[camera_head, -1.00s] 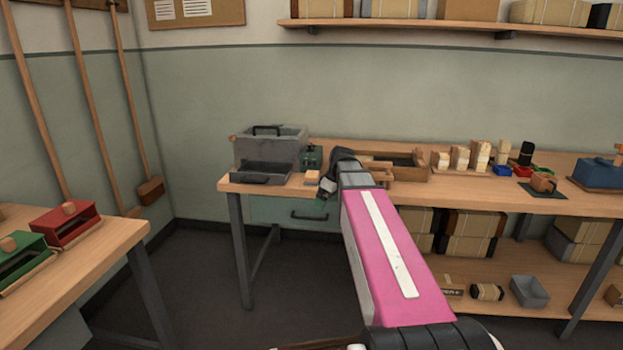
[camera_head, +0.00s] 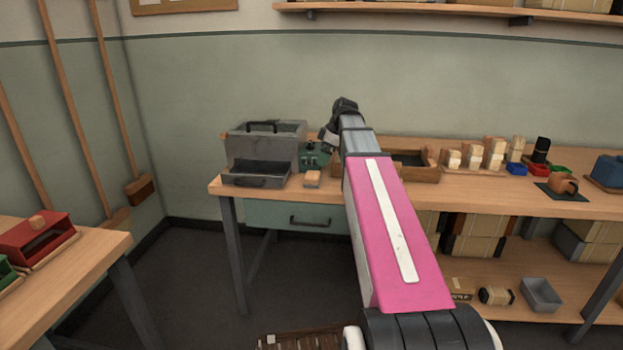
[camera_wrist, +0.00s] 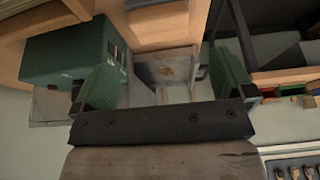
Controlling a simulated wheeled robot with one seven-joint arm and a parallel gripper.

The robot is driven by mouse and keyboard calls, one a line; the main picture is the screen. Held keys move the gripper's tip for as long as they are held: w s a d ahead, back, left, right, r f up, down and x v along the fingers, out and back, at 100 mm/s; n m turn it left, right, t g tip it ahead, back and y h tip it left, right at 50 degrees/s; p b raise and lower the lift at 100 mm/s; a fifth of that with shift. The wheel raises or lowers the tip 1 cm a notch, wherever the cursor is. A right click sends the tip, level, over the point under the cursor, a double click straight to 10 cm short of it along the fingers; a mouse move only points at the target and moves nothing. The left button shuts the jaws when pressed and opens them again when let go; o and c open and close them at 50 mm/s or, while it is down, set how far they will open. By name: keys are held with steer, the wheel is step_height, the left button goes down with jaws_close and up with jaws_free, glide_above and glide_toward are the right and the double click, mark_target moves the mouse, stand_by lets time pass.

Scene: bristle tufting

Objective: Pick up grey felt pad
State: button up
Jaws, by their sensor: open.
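I cannot make out a grey felt pad for certain. A dark flat mat (camera_head: 549,192) lies under a brown mug at the right of the bench in the head view. My gripper (camera_head: 330,138) is raised above the bench, beside the green device and left of the wooden tray. In the wrist view its two green fingers (camera_wrist: 165,88) stand wide apart, with nothing held between them.
The bench (camera_head: 470,200) carries a grey metal box (camera_head: 262,150), a green device (camera_head: 312,157), a small wooden block (camera_head: 312,179), a wooden tray (camera_head: 425,174) and several pale blocks (camera_head: 474,158). A red box (camera_head: 40,238) stands on the left table. Bare bench shows along the front edge.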

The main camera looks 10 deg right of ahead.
mark_target(312, 175)
steer(key=x, duration=1)
steer(key=shift+a+r, duration=0.1)
steer(key=shift+a, duration=0.05)
steer(key=c, duration=0.7)
steer(key=shift+c, duration=0.2)
steer(key=shift+r, duration=0.1)
steer(key=shift+r, duration=0.4)
step_height(312, 175, up, 4)
steer(key=shift+s+a+f, duration=0.1)
steer(key=shift+a+f, duration=0.1)
steer(key=s+a+r, duration=0.5)
steer(key=a+r, duration=0.1)
steer(key=a, duration=0.3)
steer(key=shift+s+a+r, duration=0.25)
steer(key=shift+s+a, duration=0.05)
steer(key=shift+s, duration=0.05)
